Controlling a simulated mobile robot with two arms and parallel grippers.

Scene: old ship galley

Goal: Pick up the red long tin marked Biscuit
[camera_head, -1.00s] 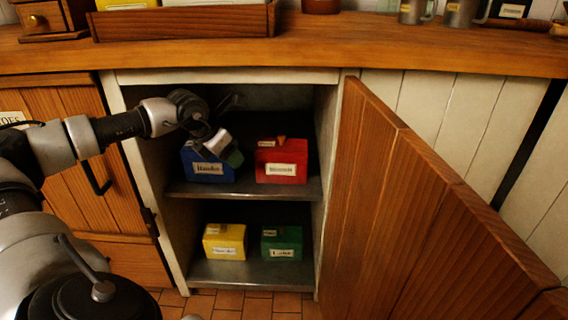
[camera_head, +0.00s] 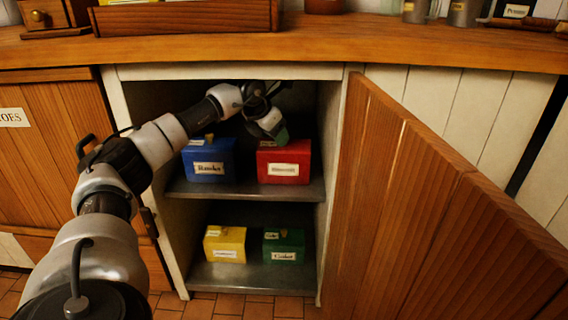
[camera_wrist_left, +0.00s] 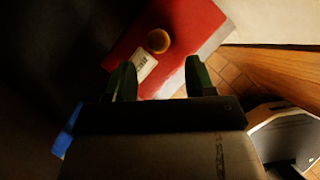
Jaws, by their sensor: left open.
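The red tin (camera_head: 284,166) stands on the upper shelf of the open cupboard, on the right side, with a white label on its front whose text is too small to read surely. In the left wrist view the red tin (camera_wrist_left: 187,25) shows from above, with a round wooden knob and a small label on its lid. My left gripper (camera_head: 281,136) is inside the cupboard at the tin's top, its jaws partly hidden in the head view. In the wrist view its two green fingers (camera_wrist_left: 158,76) are apart with nothing held between them. My right gripper is not in view.
A blue tin (camera_head: 208,165) stands left of the red one on the same shelf. Yellow (camera_head: 225,244) and green (camera_head: 284,245) tins stand on the lower shelf. The open wooden door (camera_head: 420,210) blocks the right. The wooden counter (camera_head: 300,45) overhangs above.

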